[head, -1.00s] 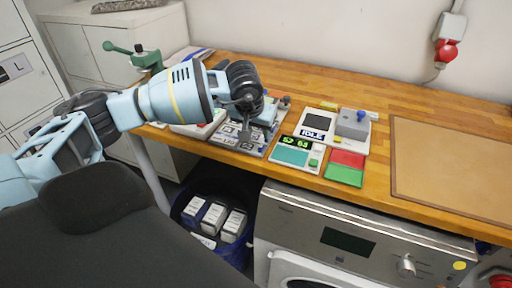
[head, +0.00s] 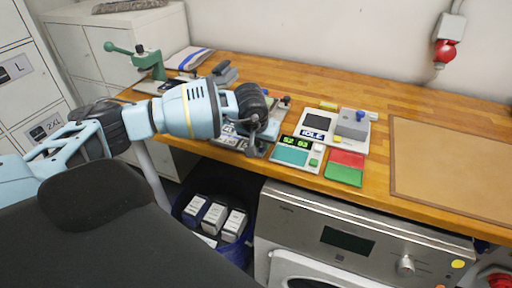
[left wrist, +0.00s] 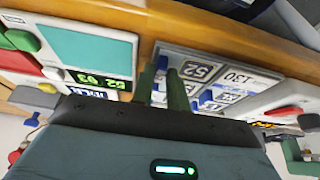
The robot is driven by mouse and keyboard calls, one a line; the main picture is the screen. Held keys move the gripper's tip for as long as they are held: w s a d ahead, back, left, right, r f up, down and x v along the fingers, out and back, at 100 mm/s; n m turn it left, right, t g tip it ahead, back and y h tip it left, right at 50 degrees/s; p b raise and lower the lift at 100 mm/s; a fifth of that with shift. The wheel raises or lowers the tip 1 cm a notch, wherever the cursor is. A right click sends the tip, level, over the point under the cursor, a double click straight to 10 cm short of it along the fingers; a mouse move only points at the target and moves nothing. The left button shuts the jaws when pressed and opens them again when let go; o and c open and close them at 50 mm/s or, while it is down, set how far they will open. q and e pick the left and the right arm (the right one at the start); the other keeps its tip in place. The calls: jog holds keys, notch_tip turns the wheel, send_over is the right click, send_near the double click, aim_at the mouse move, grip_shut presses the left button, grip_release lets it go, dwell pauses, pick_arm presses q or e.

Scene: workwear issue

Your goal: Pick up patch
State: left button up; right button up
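Several white patches with dark printed numbers, among them a 52 patch (left wrist: 201,70) and a 130 patch (left wrist: 240,77), lie in a grey tray (left wrist: 290,92) with blue parts in the left wrist view. In the head view my left gripper (head: 252,150) is low over the tray's right side and hides part of it. In the left wrist view its two green fingers (left wrist: 161,90) stand a little apart, beside the 52 patch. I see no patch clearly held between them. My right gripper is in neither view.
Right of the tray is a device with a green 52 63 display (head: 296,142). A green lever press (head: 150,62) stands at the back left. A brown mat (head: 450,165) lies bare at right.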

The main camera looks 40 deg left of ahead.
pick_arm(q)
grip_shut()
jog(key=shift+r, duration=0.15)
